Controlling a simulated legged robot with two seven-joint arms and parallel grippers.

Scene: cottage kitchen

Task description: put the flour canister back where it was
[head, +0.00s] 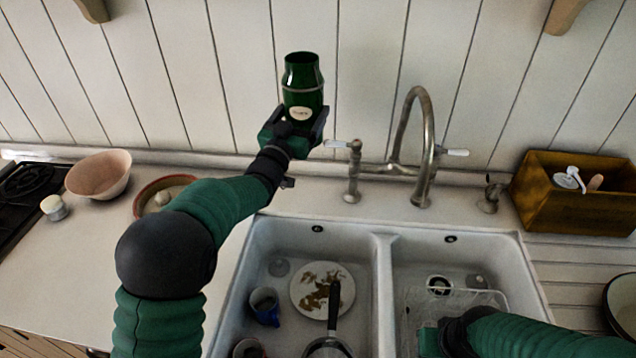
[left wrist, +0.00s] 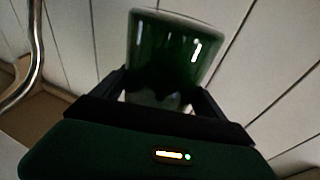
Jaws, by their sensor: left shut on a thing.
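The flour canister (head: 303,80) is dark green and glossy, with a pale oval label on its front. My left gripper (head: 297,122) is shut on its lower part and holds it upright, raised above the counter in front of the white plank wall, left of the tap. In the left wrist view the canister (left wrist: 165,55) stands between the two dark fingers (left wrist: 165,100). My right arm comes in at the bottom right over the right basin; its end (head: 440,338) shows only in part and I cannot make out its fingers.
The double sink (head: 384,300) holds a dirty plate (head: 310,291), a blue mug (head: 265,306) and a pan. The brass tap (head: 424,150) rises behind it. A pink bowl (head: 98,175), a shallow dish (head: 150,197) and a hob (head: 25,190) are left; a wooden box (head: 575,205) is right.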

